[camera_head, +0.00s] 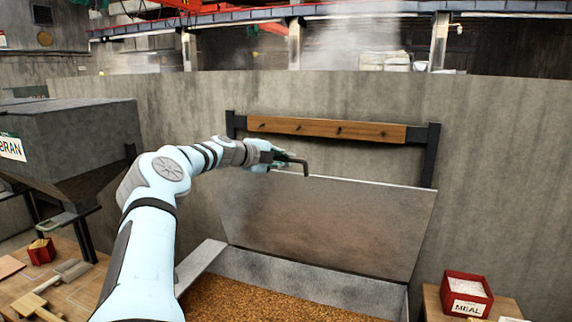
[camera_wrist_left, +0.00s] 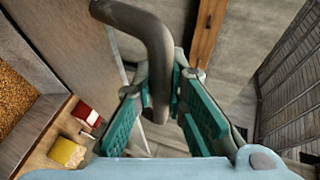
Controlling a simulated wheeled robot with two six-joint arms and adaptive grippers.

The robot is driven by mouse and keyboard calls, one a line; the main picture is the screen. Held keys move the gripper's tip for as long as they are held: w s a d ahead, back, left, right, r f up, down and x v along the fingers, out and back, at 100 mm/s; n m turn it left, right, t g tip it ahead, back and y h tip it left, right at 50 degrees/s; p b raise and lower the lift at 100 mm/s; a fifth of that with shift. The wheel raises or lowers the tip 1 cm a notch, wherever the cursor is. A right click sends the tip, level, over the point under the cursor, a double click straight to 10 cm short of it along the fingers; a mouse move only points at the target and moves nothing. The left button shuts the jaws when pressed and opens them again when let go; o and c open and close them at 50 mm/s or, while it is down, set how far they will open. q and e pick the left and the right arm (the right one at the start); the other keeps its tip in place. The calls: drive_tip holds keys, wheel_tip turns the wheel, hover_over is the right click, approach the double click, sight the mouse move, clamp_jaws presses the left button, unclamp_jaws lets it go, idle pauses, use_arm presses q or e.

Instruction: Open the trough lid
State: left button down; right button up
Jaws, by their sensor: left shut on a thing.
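The trough lid (camera_head: 325,225) is a grey metal panel. It stands raised, tilted up at the back of the trough (camera_head: 310,284), with its top edge below a wooden rail. The trough is open in front and holds brown grain (camera_head: 240,299). My left gripper (camera_head: 284,158) is at the lid's top edge, shut on the dark bent handle (camera_head: 304,167). In the left wrist view the handle (camera_wrist_left: 152,45) runs between the teal finger pads of my left gripper (camera_wrist_left: 168,88). My right gripper is not in view.
The wooden rail (camera_head: 325,129) is held by dark posts before a concrete wall (camera_head: 500,180). A grey bran hopper (camera_head: 70,130) stands left. A red meal box (camera_head: 467,293) sits at right. Tools and a small red box (camera_head: 41,251) lie on a left bench.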

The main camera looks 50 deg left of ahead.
use_arm(q)
drive_tip(key=shift+w+a+r+h, duration=0.25)
drive_tip(key=shift+w+a+h, duration=0.1)
drive_tip(key=shift+w, duration=0.35)
drive_tip(key=c, duration=1.7)
unclamp_jaws()
drive_tip(key=shift+d, duration=0.1)
drive_tip(key=shift+o, duration=0.5)
drive_tip(key=shift+d+r, duration=0.15)
drive_tip(key=shift+d, duration=0.05)
